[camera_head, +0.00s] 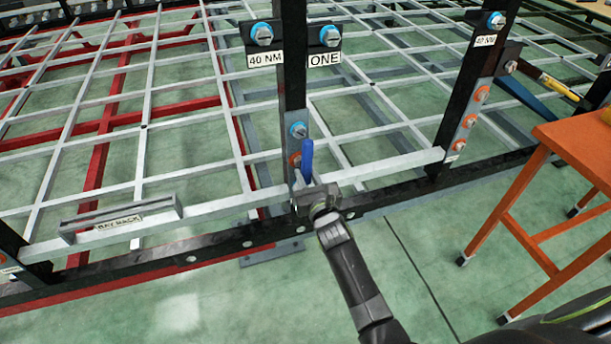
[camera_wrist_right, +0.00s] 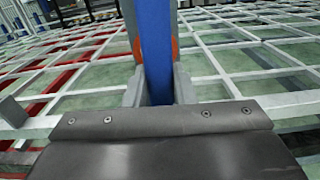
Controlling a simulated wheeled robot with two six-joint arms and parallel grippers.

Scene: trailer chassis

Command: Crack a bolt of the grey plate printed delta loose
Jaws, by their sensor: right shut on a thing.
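My right gripper (camera_head: 309,186) is shut on a blue-handled tool (camera_head: 307,160), held upright in front of the middle black post. In the right wrist view the blue handle (camera_wrist_right: 156,50) stands between the two fingers (camera_wrist_right: 156,88), and the tool's working end is out of view. Another grey plate (camera_head: 468,122) with orange-ringed bolts is on the right post. I cannot read "delta" on either plate. My left gripper is out of view.
Blue-ringed bolts with "40 NM" (camera_head: 265,59) and "ONE" (camera_head: 324,58) labels sit higher on the middle post. An orange table (camera_head: 585,146) stands at right. The green floor in front is clear.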

